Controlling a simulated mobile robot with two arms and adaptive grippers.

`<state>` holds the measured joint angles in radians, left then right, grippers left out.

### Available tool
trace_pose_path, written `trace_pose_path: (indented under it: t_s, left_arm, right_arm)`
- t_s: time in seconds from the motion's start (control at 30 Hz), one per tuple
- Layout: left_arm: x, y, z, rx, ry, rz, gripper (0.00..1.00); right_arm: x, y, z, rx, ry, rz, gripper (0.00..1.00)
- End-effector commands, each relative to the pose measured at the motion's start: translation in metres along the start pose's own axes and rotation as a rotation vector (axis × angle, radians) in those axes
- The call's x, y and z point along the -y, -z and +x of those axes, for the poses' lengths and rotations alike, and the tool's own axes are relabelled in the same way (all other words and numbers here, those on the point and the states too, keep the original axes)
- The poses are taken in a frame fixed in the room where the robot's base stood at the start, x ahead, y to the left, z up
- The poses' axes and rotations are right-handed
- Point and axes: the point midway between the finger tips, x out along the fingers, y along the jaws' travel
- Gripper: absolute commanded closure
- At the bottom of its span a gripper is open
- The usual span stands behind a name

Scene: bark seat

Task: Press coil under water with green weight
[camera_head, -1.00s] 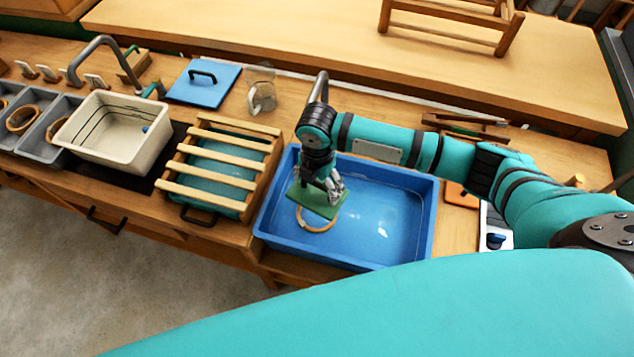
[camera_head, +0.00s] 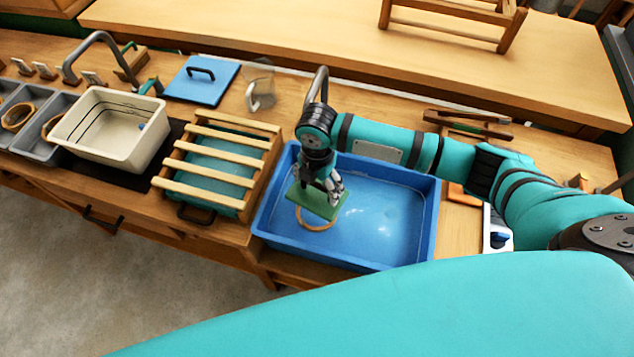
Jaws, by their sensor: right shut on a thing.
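My right gripper (camera_head: 328,190) reaches down over the blue tub (camera_head: 405,255) and is shut on the green weight (camera_head: 313,204), a flat green plate. The coil (camera_head: 318,228), a tan ring, is in the tub under the weight; its near part shows below the plate's edge and the rest is hidden. I cannot tell whether weight and coil touch. Water (camera_head: 385,215) fills the tub's bottom and reflects light. My left gripper is not in view.
Left of the tub stands a wooden slatted rack (camera_head: 215,150). Further left are a cream basin (camera_head: 110,130) and grey bins (camera_head: 45,135) with tan coils. A tap (camera_head: 318,85) rises behind the tub.

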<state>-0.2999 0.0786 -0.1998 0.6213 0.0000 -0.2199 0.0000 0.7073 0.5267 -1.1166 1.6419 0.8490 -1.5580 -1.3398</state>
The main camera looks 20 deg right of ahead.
Motion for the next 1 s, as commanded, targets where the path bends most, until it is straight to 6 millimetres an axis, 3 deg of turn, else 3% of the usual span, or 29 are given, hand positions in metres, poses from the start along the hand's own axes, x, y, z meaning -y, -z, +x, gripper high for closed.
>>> trace_pose_path:
  t_s: [1.0]
  left_arm:
    - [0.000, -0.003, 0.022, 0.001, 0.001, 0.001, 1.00]
  right_arm:
    - [-0.001, 0.001, 0.044, 0.000, -0.001, -0.001, 0.74]
